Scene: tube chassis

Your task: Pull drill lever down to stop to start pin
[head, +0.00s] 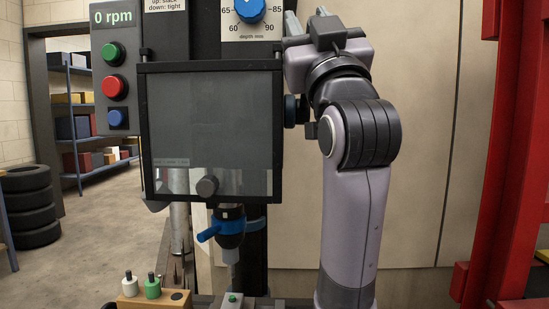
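The drill press stands in the middle of the head view, with a dark head and column behind a framed clear guard (210,130). Its chuck (231,226) with blue parts hangs below the guard, with a bit pointing down. A dark round knob (291,110) shows at the guard's right edge; I cannot tell whether it belongs to the drill lever. My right gripper (298,42) is high at the right side of the drill head, beside the depth dial (250,10). Its fingers are mostly hidden, so its opening and any hold on the lever are unclear. My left gripper is out of view.
A control panel (115,65) reads 0 rpm and has green, red and blue buttons. A wooden block (150,300) with white and green pegs sits at the bottom. Stacked tyres (30,205) and shelves stand left; a red frame (510,170) stands right.

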